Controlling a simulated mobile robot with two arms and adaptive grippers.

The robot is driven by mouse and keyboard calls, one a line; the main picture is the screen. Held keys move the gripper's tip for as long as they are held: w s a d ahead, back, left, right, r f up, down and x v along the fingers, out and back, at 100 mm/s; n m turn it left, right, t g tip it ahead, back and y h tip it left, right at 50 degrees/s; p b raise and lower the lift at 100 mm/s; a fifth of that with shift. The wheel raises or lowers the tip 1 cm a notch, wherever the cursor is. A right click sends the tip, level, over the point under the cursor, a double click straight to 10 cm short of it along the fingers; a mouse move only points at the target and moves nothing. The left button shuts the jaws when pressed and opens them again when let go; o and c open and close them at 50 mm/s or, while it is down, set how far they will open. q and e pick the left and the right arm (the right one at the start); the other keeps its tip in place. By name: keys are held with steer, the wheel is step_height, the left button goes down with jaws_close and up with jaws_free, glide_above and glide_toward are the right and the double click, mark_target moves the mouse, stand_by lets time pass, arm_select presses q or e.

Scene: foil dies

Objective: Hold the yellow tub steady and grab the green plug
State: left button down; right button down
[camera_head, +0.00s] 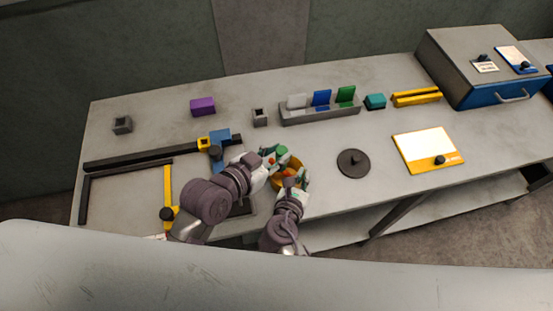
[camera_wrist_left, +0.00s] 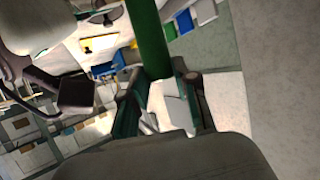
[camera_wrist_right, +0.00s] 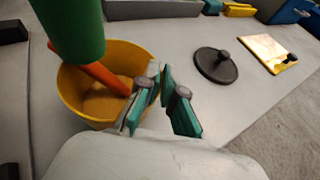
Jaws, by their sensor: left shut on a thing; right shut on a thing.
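The yellow tub (camera_wrist_right: 72,92) stands on the table in the right wrist view; in the head view it is partly hidden behind my grippers. My right gripper (camera_wrist_right: 158,85) is shut on the tub's rim at its right side. The green plug (camera_wrist_right: 78,28) is a thick cylinder above the tub's far left part. My left gripper (camera_wrist_left: 152,78) is shut on the plug, which sticks up between its fingers in the left wrist view (camera_wrist_left: 147,35). An orange rod (camera_wrist_right: 103,76) slants into the tub below the plug; whether it touches the plug is unclear.
A dark knobbed disc (camera_head: 353,162) and a yellow-edged board (camera_head: 428,150) lie right of the tub. A grey rack (camera_head: 320,115) with coloured plates stands behind. Black rails (camera_head: 130,162) lie left, a drawer box (camera_head: 480,66) back right. Bare table separates disc and board.

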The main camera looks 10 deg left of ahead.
steer(key=shift+s+f, duration=0.15)
steer(key=shift+f, duration=0.1)
steer(key=c, duration=1.4)
jaws_free()
steer(key=shift+o, duration=0.8)
steer(key=shift+r, duration=0.1)
steer(key=v, duration=1.1)
steer(key=shift+s+r, duration=0.25)
steer(key=shift+r, duration=0.05)
